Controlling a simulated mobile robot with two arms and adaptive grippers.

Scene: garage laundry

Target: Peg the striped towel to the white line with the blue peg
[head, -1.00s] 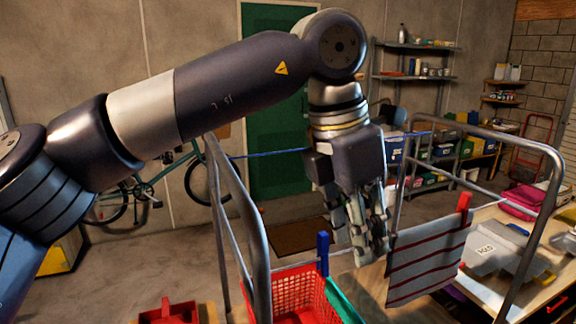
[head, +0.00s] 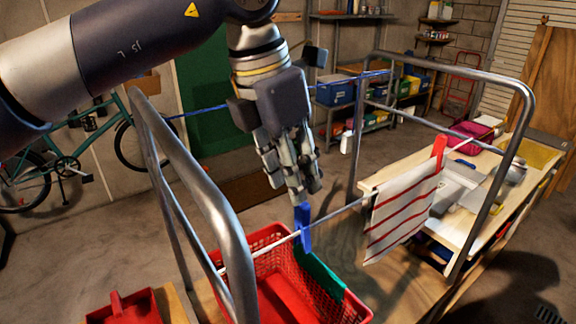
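The striped towel (head: 402,214), white with red stripes, hangs from the white line (head: 342,211). A red peg (head: 439,154) stands at its right top corner; no peg shows at its left top corner. The blue peg (head: 303,229) is upright at the white line, left of the towel and apart from it, above the red basket. My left gripper (head: 301,192) points down with its fingertips just above the blue peg. I see nothing held in it, but its fingers overlap, so the gap is unclear. My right gripper is out of view.
Metal rails (head: 236,235) rise at left and right of the line. A red basket (head: 268,240) with a green strip (head: 320,276) on its rim stands below. A blue line (head: 205,109) runs behind. A wooden bench (head: 512,165) is right; a red caddy (head: 125,307) is lower left.

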